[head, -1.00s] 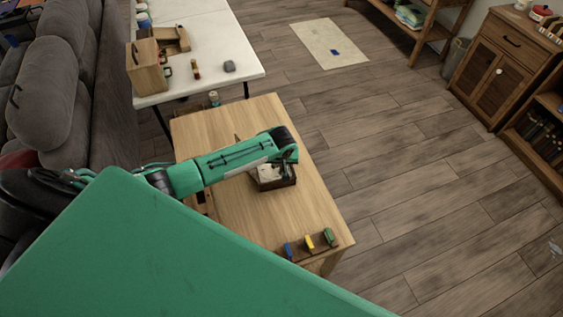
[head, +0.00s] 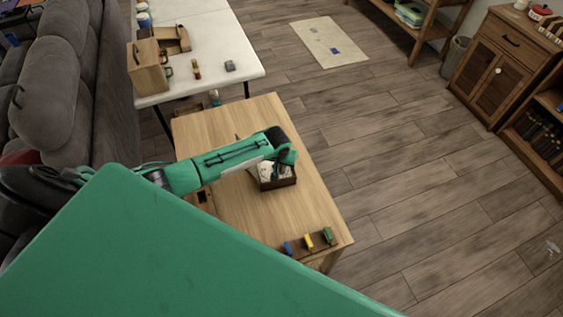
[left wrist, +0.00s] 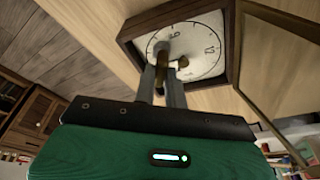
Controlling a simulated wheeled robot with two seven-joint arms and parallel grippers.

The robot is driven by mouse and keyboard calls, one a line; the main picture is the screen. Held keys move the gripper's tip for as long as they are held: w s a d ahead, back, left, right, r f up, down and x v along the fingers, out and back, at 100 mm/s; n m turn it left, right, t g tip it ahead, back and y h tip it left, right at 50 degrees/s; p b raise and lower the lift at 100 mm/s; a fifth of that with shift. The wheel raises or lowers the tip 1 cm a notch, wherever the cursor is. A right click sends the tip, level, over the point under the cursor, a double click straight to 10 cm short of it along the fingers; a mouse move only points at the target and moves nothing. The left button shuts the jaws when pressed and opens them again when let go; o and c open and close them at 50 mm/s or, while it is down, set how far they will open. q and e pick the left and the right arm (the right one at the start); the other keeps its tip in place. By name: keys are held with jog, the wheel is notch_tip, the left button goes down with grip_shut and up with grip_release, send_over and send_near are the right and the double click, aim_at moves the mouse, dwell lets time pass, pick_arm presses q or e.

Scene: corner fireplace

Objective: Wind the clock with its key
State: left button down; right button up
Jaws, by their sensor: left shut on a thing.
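The clock (head: 281,184) has a dark brown square frame and sits on the wooden table, partly hidden by my left arm. In the left wrist view the clock's frame (left wrist: 232,45) surrounds a white dial (left wrist: 212,68) with dark numerals. My left gripper (head: 284,165) is over the clock. Whether the key's end is seated in the dial is hidden. A small dark fitting shows right of the key. My right gripper is not in view.
Blue, yellow and green small blocks (head: 309,242) stand on a strip at the table's near edge. A panel, perhaps the clock's open door (left wrist: 285,70), is right of the clock in the wrist view. A white table (head: 205,45) stands behind; a grey sofa (head: 60,90) is left.

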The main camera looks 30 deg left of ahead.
pick_arm(q)
jog(key=shift+d+p, duration=0.1)
jog(key=shift+p, duration=0.2)
jog(key=shift+m, duration=0.7)
jog(key=shift+m+h, duration=0.5)
jog(key=shift+m, duration=0.4)
jog(key=shift+p, duration=0.45)
